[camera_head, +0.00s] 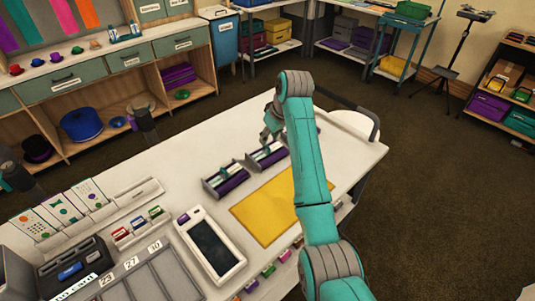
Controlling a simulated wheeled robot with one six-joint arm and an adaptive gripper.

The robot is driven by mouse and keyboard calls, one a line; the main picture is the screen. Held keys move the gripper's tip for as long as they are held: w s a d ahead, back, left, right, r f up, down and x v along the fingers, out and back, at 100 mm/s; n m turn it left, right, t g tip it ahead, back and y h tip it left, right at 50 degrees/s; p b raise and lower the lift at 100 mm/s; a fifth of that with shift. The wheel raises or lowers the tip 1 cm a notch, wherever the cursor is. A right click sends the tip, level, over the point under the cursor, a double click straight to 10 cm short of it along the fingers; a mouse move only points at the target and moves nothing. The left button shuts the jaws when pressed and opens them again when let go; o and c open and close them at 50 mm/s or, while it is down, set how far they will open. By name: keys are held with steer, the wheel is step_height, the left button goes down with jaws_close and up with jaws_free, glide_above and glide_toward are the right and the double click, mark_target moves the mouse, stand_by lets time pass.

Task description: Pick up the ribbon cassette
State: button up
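Two dark purple cassette-like units with pale and green parts lie on the white counter; I take these to be ribbon cassettes. The left cassette (225,181) lies clear of my arm. The right cassette (267,156) lies just below my gripper (267,138) in the picture. My gripper points down at the far side of the right cassette, partly behind my teal arm. Whether its fingers touch the cassette or are closed is too small to tell. A bit of purple shows just right of my arm, mostly hidden.
A yellow mat (262,210) lies in front of the cassettes, partly under my arm. A white handheld device (211,245), small coloured cartridges (138,224) and a grey numbered tray (150,280) stand at the left.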

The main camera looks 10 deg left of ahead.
mark_target(268, 143)
steer(key=shift+d+x, duration=0.1)
steer(key=shift+x, duration=1)
steer(key=shift+d+x, duration=0.15)
steer(key=shift+x, duration=1)
jaws_close()
